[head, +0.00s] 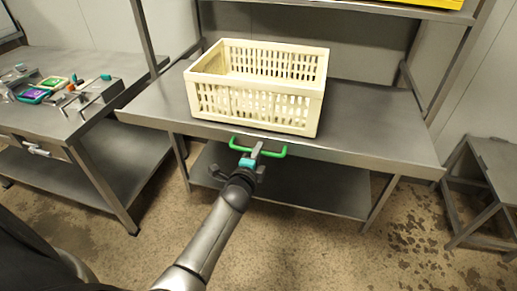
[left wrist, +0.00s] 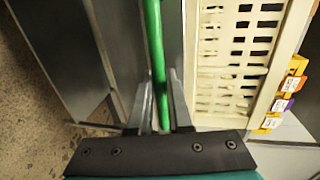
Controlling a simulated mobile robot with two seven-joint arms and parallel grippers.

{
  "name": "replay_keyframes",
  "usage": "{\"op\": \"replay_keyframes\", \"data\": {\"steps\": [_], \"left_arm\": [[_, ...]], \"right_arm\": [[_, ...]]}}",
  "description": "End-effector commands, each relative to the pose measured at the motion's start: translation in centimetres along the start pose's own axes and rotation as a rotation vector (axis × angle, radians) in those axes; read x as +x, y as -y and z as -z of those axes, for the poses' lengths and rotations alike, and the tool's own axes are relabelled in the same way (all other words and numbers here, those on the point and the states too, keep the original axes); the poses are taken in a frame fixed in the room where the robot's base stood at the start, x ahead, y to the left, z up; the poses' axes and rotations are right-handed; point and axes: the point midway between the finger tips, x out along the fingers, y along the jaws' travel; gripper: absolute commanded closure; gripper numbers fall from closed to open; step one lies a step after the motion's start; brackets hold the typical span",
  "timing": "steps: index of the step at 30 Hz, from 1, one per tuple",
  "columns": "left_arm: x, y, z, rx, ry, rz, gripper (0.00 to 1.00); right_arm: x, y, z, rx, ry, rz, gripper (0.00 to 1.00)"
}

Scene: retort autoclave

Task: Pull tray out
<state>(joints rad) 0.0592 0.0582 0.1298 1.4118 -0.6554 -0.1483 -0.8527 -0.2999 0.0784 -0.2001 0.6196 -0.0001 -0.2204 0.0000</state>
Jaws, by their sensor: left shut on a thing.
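A green handle (head: 258,147) sticks out at the front edge of the steel table (head: 370,140), below a cream slotted crate (head: 262,107). My left gripper (head: 254,152) is shut on the handle near its middle. In the left wrist view the green bar (left wrist: 154,45) runs between the two fingers of the gripper (left wrist: 160,95). The crate's slotted wall (left wrist: 235,60) is to the right there. No separate tray shows clearly; what the handle is fixed to is hidden under the table edge. My right gripper is not in view.
A second steel table (head: 50,125) at left carries small coloured items and metal tools. A low steel stand (head: 490,160) is at right. A lower shelf (head: 310,185) lies beneath the main table. Small labelled boxes (left wrist: 282,103) show past the crate. The floor in front is open.

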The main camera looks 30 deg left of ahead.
Motion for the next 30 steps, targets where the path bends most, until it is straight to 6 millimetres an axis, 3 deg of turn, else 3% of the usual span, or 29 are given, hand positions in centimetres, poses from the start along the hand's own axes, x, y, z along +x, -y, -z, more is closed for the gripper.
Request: {"op": "replay_keyframes", "data": {"steps": [11, 12, 20, 30], "left_arm": [[-0.1, -0.06, 0.0, 0.0, 0.0, -0.001, 1.0], [-0.09, -0.06, 0.0, 0.0, 0.0, -0.001, 0.82], [-0.08, -0.03, 0.0, 0.0, 0.0, 0.0, 0.53], [-0.47, -0.02, 0.01, 0.0, 0.0, -0.001, 0.53]], "right_arm": [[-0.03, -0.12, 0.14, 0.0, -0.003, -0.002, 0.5], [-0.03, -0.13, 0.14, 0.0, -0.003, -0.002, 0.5], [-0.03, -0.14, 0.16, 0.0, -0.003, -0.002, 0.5], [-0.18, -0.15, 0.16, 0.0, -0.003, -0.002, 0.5]]}}
